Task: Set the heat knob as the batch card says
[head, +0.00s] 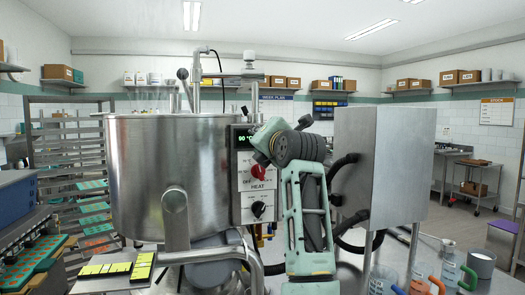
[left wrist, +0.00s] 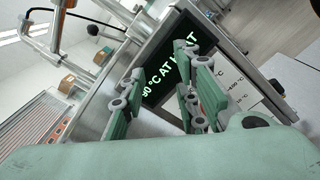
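The control panel (head: 243,190) on the front of the steel kettle (head: 150,165) has a dark display with green text; "90 °C" shows in the head view and "90 °C AT HEAT" in the left wrist view. Below it are a red knob (head: 258,173) and a black knob (head: 259,209), with the word HEAT between them. The red knob's exact setting is too small to read. My left gripper (head: 264,140) is at the panel's upper right, in front of the display; its spread, empty fingers (left wrist: 163,80) also show in the left wrist view. My right gripper is out of view.
Jugs and a pot (head: 481,263) stand at lower right.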

